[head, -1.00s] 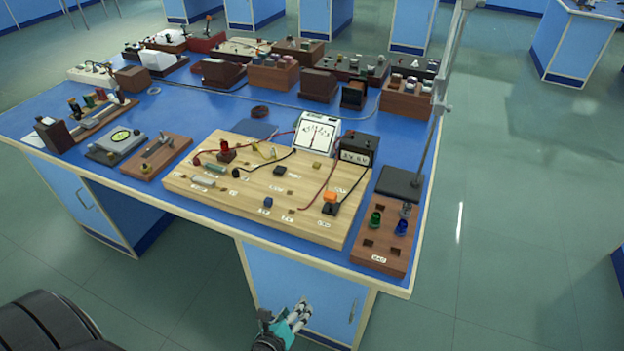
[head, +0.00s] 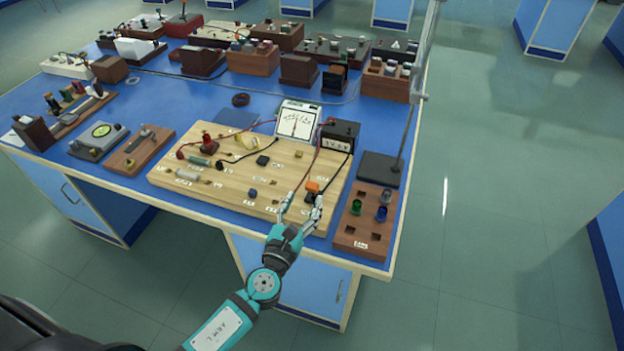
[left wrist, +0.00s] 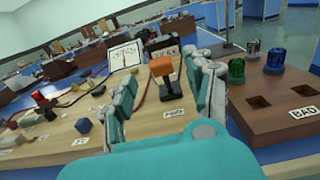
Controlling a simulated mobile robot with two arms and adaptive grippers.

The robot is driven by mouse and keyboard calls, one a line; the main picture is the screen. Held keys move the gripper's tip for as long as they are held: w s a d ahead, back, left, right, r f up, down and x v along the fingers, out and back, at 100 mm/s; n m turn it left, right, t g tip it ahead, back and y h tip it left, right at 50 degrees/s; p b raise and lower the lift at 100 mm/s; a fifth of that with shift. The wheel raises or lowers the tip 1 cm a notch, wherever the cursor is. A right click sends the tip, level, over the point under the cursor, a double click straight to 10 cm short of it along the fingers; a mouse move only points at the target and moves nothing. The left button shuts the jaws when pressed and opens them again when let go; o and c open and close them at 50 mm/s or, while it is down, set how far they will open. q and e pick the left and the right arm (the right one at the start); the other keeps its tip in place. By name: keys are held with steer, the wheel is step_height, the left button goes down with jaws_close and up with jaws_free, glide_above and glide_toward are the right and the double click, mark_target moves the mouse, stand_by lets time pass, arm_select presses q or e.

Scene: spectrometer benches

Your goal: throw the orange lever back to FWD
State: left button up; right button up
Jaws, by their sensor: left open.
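The orange lever (head: 312,186) sits on a small black switch base at the front right of the wooden circuit board (head: 228,194). In the left wrist view the orange block (left wrist: 162,66) stands on a dark stem over its base. A white label (left wrist: 174,112) in front of it seems to read FWD. Which way the lever leans is hard to tell. My left gripper (head: 300,204) is open and empty at the board's front edge. Its fingers (left wrist: 167,78) show left and right of the lever, which appears between and beyond them, apparently untouched. My right gripper is not in view.
A meter (head: 297,122) and a black battery box (head: 338,138) stand behind the lever, with red and black wires nearby. A brown block with colored lamps (head: 362,229) is close on the right. A metal stand rises from a dark base (head: 379,170).

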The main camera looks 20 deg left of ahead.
mark_target(312, 185)
arm_select(q)
steer(key=w, duration=0.6)
steer(key=shift+w+d, duration=0.1)
steer(key=shift+w, duration=0.3)
